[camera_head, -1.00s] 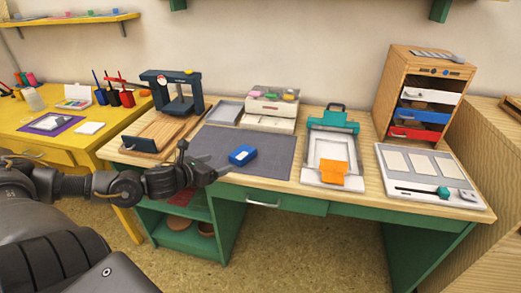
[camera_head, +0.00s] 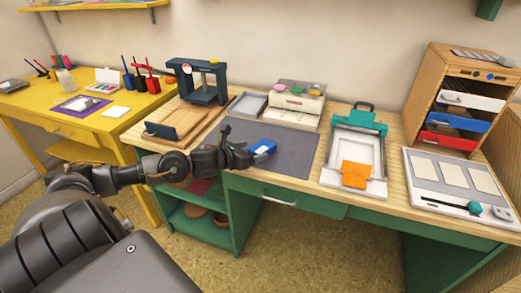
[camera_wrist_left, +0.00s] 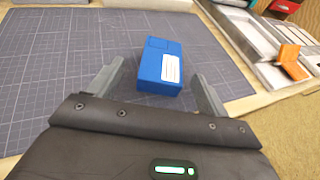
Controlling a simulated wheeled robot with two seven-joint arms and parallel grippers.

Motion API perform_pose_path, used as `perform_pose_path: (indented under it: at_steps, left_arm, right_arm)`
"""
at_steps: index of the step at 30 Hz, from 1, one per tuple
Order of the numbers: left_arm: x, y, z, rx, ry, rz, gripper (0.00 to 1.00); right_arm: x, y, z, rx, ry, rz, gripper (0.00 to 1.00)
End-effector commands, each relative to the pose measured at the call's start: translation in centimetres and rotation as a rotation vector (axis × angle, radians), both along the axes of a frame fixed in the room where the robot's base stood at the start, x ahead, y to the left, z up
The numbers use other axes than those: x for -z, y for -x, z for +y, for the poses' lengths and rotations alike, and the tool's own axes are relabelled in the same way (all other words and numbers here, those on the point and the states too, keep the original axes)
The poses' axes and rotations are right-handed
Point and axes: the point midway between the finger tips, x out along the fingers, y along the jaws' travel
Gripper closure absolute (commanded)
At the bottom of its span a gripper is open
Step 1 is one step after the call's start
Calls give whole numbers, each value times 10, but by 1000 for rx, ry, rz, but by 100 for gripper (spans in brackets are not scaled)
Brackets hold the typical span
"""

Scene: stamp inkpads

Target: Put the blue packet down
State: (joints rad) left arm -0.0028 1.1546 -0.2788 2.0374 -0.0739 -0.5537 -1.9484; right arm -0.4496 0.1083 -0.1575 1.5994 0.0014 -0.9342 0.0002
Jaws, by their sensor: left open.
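The blue packet (camera_head: 263,147) rests on the dark grey mat (camera_head: 290,151) on the wooden worktop. In the left wrist view the packet (camera_wrist_left: 160,64) has a white label, and it lies flat on the gridded mat (camera_wrist_left: 60,60). My left gripper (camera_head: 248,157) is at the packet's near left side in the head view. In the left wrist view its two fingers (camera_wrist_left: 157,84) are apart, with the packet's near end between or just ahead of them and a gap on each side. My right gripper is not in view.
A screen frame with an orange piece (camera_head: 355,174) stands right of the mat. A dark blue press (camera_head: 201,82) and a wooden board stand left. Bare mat surrounds the packet.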

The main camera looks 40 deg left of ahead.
Motion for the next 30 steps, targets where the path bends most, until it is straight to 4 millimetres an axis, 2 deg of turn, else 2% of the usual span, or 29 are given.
perform_pose_path:
  at_steps: [8, 14, 18, 27, 30]
  left_arm:
    - [1, -7, 0, -1, 1, -1, 22]
    - [6, -33, -4, -4, 4, -3, 22]
    - [13, -48, -5, -3, 2, -2, 22]
    - [15, -52, -5, 0, 0, -1, 22]
    - [15, -52, -5, -1, 0, -1, 35]
  right_arm:
    - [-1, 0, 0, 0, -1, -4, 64]
    - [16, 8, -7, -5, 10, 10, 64]
    - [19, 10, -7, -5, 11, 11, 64]
    - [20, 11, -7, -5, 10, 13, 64]
    - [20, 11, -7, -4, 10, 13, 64]
